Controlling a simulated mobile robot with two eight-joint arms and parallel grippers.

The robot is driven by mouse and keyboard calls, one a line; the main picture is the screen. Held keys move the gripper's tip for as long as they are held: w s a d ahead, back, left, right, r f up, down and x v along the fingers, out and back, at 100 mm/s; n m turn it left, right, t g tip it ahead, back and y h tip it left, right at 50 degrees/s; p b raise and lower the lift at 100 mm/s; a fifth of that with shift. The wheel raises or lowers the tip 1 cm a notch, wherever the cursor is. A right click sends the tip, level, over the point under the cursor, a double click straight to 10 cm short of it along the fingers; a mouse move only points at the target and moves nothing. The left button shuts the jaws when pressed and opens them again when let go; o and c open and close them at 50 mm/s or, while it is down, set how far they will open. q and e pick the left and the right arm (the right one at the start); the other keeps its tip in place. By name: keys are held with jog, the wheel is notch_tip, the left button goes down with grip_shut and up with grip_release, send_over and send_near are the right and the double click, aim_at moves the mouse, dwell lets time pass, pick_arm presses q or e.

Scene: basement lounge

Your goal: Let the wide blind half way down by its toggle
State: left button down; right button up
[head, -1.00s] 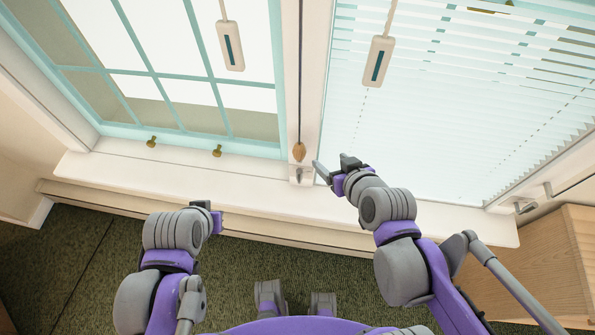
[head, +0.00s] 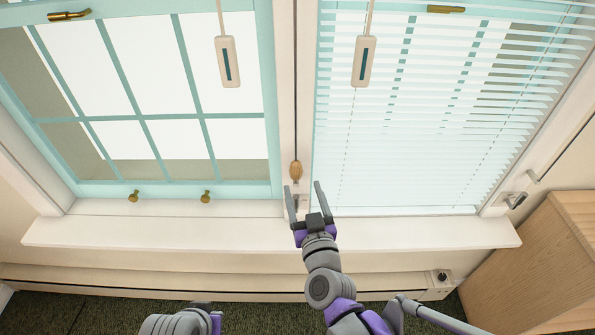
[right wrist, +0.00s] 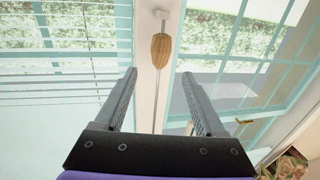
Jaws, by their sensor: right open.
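A wooden acorn-shaped toggle (head: 295,172) hangs on a thin dark cord along the white post between the two windows. It also shows in the right wrist view (right wrist: 160,48), beyond my fingertips. A slatted pale blind (head: 400,150) covers the right window, its slats reaching down near the sill. My right gripper (head: 304,188) is open just below the toggle, its fingers pointing at the post, apparently not touching the toggle. In the right wrist view the gripper (right wrist: 158,78) has the cord line between its fingers. Only part of my left gripper (head: 208,312) shows at the bottom edge.
Two pale tags with blue slots hang before the left window (head: 228,60) and the right window (head: 364,60). A white sill (head: 150,232) runs below both. A wooden cabinet (head: 540,270) stands at right. A cord runs to a bracket (head: 515,200) on the right wall.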

aim_at(297, 171)
jog(key=w, duration=0.3)
jog(key=w+a, duration=0.1)
jog(key=w, duration=0.4)
jog(key=shift+w+a, duration=0.4)
grip_shut()
dwell(0.9)
